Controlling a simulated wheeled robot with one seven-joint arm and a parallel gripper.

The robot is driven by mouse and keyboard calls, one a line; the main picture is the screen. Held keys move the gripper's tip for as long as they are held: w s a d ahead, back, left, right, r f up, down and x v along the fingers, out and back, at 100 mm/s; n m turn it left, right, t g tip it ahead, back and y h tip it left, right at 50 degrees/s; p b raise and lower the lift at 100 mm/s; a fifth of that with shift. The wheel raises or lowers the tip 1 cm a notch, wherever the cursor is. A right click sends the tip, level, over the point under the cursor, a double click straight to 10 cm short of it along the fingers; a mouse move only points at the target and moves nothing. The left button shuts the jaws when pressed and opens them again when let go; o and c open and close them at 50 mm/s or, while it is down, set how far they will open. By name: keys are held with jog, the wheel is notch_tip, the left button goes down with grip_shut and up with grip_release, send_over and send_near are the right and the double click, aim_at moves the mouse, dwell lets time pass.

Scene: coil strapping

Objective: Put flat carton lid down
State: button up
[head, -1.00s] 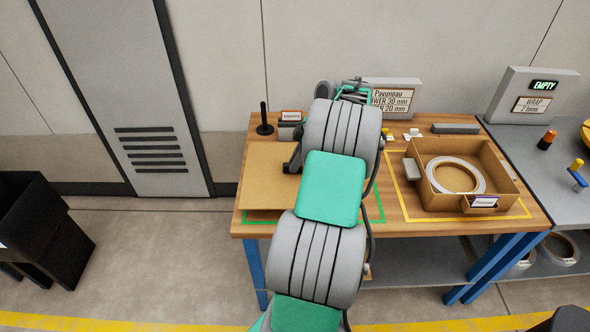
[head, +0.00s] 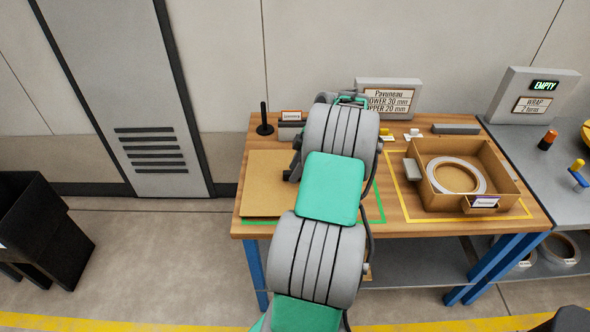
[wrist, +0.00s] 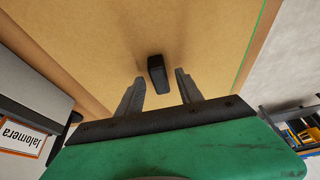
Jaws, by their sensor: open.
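The flat carton lid (head: 268,185) is a plain brown sheet lying on the left of the wooden table, inside the green outline. My arm hides its right part in the head view. In the wrist view the lid (wrist: 190,30) fills most of the picture, with a small black grip block (wrist: 158,74) standing on it. My gripper (wrist: 159,76) is open. Its two fingers stand apart on either side of the block, with gaps showing on both sides. My arm hides the gripper in the head view.
An open carton (head: 470,205) holding a white coil (head: 456,176) stands in the yellow outline at right. A black post (head: 264,120) and a small labelled holder (head: 291,128) stand behind the lid. A sign (head: 388,97) stands at the back.

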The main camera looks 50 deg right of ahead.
jog(key=p+v, duration=0.3)
jog(key=v, duration=0.9)
jog(key=w+a+r+m, duration=0.1)
jog(key=w+a+r, duration=0.15)
jog(key=a, duration=0.45)
jog(key=w+a+r+m, duration=0.1)
jog(key=w+a, duration=0.3)
jog(key=a, duration=0.3)
jog(key=w+a+r+m, duration=0.1)
jog(key=w+a+r, duration=0.15)
jog(key=a, duration=0.55)
jog(key=s+a+m+h, duration=0.2)
jog(key=s+a+m, duration=0.15)
jog(key=a, duration=1.15)
jog(key=s+a+f+m, duration=0.1)
jog(key=s+a+f, duration=0.3)
jog(key=s, duration=0.4)
jog(key=shift+s+a+m+h, duration=0.35)
jog(key=shift+s+a+h, duration=0.05)
jog(key=shift+a, duration=0.15)
